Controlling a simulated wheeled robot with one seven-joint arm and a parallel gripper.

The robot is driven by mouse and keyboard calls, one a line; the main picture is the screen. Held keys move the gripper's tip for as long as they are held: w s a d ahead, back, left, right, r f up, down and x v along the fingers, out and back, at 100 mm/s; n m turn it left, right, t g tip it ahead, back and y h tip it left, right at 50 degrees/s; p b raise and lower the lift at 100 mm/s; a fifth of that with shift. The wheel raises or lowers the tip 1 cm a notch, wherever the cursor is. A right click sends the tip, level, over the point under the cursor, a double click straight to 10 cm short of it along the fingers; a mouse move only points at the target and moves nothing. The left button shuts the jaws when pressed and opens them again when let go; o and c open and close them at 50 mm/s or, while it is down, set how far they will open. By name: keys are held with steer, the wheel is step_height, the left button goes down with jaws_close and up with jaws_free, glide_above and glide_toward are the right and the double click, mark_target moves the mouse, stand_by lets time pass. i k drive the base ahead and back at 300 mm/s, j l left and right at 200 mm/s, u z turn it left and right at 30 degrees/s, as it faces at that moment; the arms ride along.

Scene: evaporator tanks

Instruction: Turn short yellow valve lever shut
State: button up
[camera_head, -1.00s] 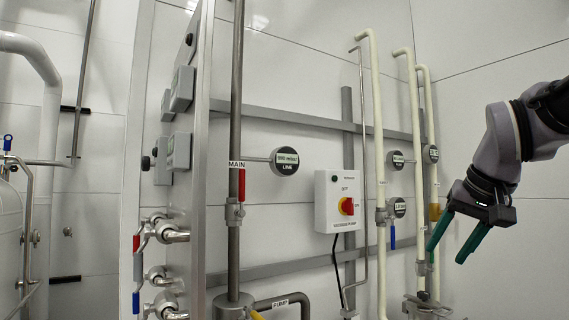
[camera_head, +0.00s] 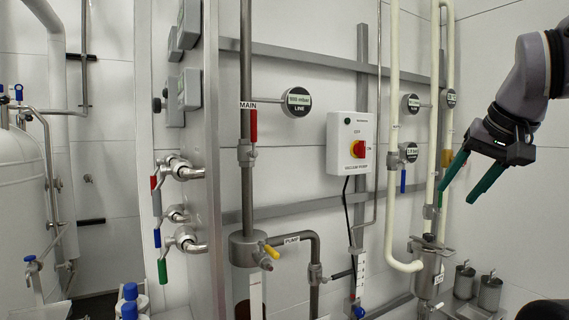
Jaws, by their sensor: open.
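A short yellow valve lever (camera_head: 271,251) sticks out from a small valve on the grey cylindrical pot (camera_head: 243,250) at the foot of the main pipe. It points up and left from its valve body, at the lower middle of the head view. My gripper (camera_head: 456,196) is at the right, well apart from the lever and higher up. Its two teal fingers are spread and point down and left, with nothing between them. Another yellow part (camera_head: 447,157) shows on a cream pipe behind the gripper, partly hidden.
A red lever (camera_head: 254,126) is on the main pipe. A pump switch box (camera_head: 351,143) hangs on the wall right of it. A steel panel edge (camera_head: 211,180) with several coloured valves stands left. Metal canisters (camera_head: 490,292) stand lower right.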

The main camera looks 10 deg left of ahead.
mark_target(272, 252)
steer(key=k+j, duration=0.2)
steer(key=j, duration=0.2)
steer(key=k+j, duration=0.2)
steer(key=j, duration=0.2)
steer(key=k+j, duration=0.2)
steer(key=j, duration=0.2)
steer(key=k+j, duration=0.2)
steer(key=j, duration=0.2)
